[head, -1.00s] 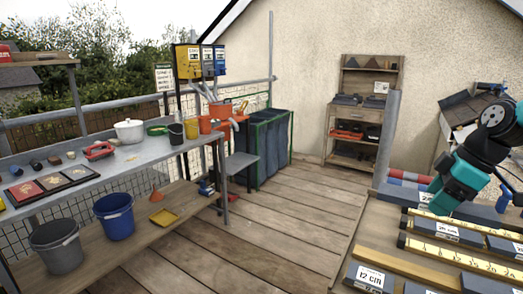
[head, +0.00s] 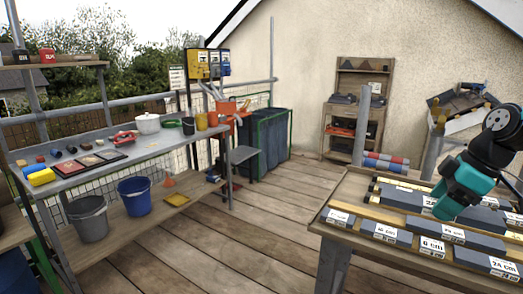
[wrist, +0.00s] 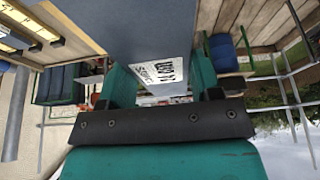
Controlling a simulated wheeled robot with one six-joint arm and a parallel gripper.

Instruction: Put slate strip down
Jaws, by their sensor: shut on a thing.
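My gripper (wrist: 168,80) is shut on a dark grey-blue slate strip (wrist: 135,30) with a white label on its end, seen in the wrist view. The strip sits between the two teal fingers; the label's print is upside down and too small to read surely. In the head view my teal wrist (head: 465,190) is over the back right of the wooden bench (head: 345,236). The fingers are hard to make out there, and I cannot tell which slate is the held one or its height above the bench.
Labelled slates lie along the bench front, including one marked 6 cm (head: 432,246) and one marked 24 cm (head: 487,261). Yellow measuring strips lie behind them. A grey work table (head: 100,170) with buckets below stands left. The plank floor (head: 240,235) between is clear.

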